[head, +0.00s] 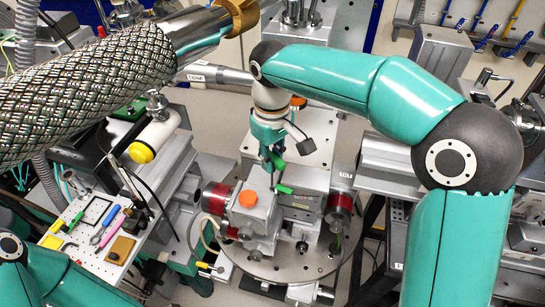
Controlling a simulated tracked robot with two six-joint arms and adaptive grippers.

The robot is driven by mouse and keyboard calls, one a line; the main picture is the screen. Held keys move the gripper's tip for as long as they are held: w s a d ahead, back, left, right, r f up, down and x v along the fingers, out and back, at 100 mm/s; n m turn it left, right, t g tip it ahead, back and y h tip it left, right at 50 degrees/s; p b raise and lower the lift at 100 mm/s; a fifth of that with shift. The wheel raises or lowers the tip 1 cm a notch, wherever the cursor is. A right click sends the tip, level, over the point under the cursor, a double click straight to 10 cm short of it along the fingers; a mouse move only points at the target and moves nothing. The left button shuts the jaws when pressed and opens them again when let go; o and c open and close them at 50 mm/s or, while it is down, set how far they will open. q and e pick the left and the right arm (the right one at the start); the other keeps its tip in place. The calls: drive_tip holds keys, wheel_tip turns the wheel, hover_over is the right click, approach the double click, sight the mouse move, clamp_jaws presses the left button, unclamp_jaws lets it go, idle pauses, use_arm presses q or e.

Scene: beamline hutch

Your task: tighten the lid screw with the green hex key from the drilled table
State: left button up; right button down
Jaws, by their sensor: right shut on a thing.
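My right gripper (273,155) hangs at the end of the teal arm, above the middle of the machine. It is shut on the green hex key (284,189), whose green parts show beside and below the fingers. The key is over the grey metal block (303,179) between two red-ringed cylinders. The lid screw cannot be made out under the gripper, and I cannot tell whether the key touches it. The small drilled table (84,262) is at the lower left and bears several coloured tools. A teal link of my left arm shows at the lower left; its gripper is not in view.
An orange round cap (248,199) sits on a block just left of the key. Red-ringed cylinders (217,198) and (339,203) flank the block above a round metal plate (290,265). A large braided metal hose (85,90) crosses the upper left. Loose cables hang nearby.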

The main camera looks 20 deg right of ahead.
drive_tip(key=shift+f+b, duration=0.35)
drive_tip(key=shift+f, duration=0.1)
idle(0.6)
drive_tip(key=m, duration=0.4)
idle(0.4)
drive_tip(key=m, duration=0.2)
drive_tip(key=shift+m, duration=1)
drive_tip(key=m, duration=0.4)
drive_tip(key=shift+f, duration=0.1)
